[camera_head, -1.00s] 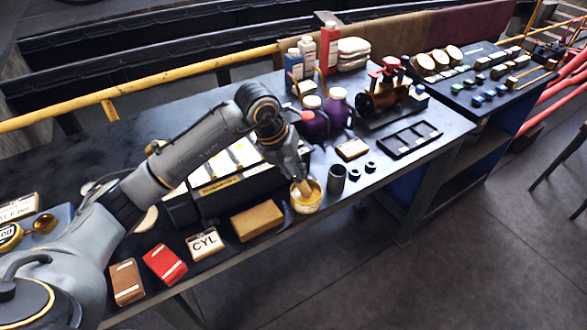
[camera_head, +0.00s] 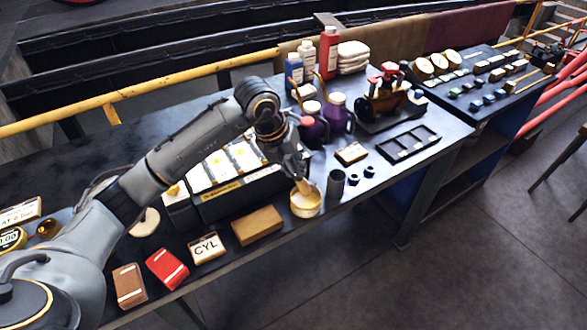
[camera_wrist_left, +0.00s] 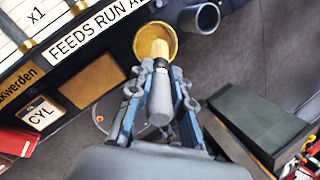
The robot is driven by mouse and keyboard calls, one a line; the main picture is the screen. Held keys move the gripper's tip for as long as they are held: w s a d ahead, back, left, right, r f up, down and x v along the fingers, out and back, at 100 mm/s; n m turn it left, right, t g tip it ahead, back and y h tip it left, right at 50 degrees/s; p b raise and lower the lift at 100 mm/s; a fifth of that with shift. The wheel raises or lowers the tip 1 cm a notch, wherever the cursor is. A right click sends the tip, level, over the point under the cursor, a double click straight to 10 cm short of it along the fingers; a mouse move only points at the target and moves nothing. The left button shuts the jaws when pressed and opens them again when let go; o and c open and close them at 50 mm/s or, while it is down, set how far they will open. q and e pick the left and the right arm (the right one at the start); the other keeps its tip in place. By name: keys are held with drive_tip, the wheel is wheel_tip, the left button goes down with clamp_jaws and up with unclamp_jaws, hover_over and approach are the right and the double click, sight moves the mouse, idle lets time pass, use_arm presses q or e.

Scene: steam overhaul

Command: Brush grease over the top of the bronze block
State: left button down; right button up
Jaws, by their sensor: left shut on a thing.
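The bronze block (camera_head: 257,226) lies flat near the front edge of the bench; it also shows in the left wrist view (camera_wrist_left: 88,82). My left gripper (camera_head: 299,174) is shut on the brush (camera_head: 306,187), beyond and to the right of the block. In the left wrist view the brush's grey handle (camera_wrist_left: 160,98) sits between the fingers, and its tan head is over or in the mouth of the yellow grease pot (camera_head: 305,208). I cannot tell whether the bristles touch the grease. My right gripper is not in view.
A grey cylinder (camera_head: 336,183) stands close right of the pot. A CYL card (camera_head: 206,247) and a red block (camera_head: 167,268) lie left of the bronze block. A dark labelled case (camera_head: 235,195) stands behind it. Purple jugs (camera_head: 337,113) stand farther back.

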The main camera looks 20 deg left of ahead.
use_arm(q)
drive_tip(key=shift+r+p, duration=1.1)
drive_tip(key=shift+r, duration=1)
